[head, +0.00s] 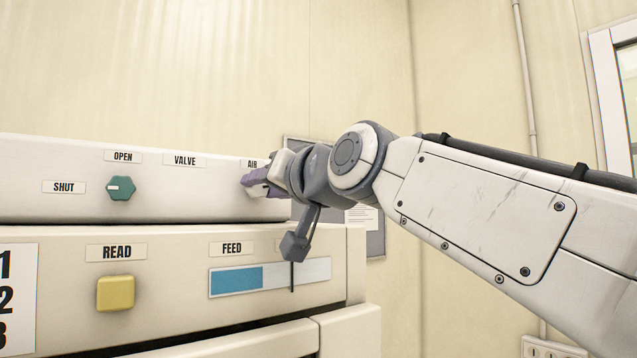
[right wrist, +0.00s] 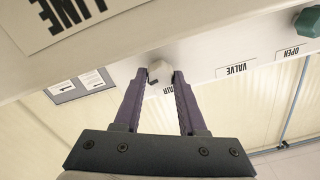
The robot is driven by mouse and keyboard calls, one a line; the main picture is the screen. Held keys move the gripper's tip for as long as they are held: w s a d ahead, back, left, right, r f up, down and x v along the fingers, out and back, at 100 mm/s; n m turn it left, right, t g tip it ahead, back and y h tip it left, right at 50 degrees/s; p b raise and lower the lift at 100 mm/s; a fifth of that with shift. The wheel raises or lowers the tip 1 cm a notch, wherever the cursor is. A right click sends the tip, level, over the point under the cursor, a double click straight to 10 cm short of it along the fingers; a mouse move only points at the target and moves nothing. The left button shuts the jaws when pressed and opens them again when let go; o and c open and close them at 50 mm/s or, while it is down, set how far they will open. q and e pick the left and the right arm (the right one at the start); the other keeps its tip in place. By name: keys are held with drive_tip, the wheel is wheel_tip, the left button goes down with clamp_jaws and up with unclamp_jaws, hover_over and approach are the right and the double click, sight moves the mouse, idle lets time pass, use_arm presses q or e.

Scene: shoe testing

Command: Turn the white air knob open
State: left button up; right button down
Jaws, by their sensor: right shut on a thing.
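The white air knob (right wrist: 160,73) sits on the panel face beside the AIR label (right wrist: 168,91) in the right wrist view. My right gripper (right wrist: 161,80) has its two purple fingers on either side of the knob and is shut on it. In the head view my right gripper (head: 258,182) is at the right end of the upper panel (head: 215,190), by the AIR label (head: 252,164); the knob is hidden there behind the fingers. My left gripper is not in view.
A green valve knob (head: 121,188) stands left on the same panel, between SHUT and OPEN labels. Below are a yellow READ button (head: 115,293) and a blue FEED bar (head: 237,280). A grey board (head: 376,240) hangs on the wall behind my right arm.

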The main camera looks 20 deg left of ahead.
drive_tip(key=m+p, duration=0.1)
drive_tip(key=m, duration=0.5)
drive_tip(key=shift+m, duration=0.4)
idle(0.3)
drive_tip(key=shift+c, duration=2.4)
unclamp_jaws()
drive_tip(key=shift+s+d+f, duration=0.15)
drive_tip(key=shift+s+d, duration=0.05)
drive_tip(key=shift+d, duration=0.25)
drive_tip(key=b+v, duration=0.5)
drive_tip(key=v, duration=0.4)
drive_tip(key=shift+s+d, duration=0.15)
drive_tip(key=shift+d, duration=0.05)
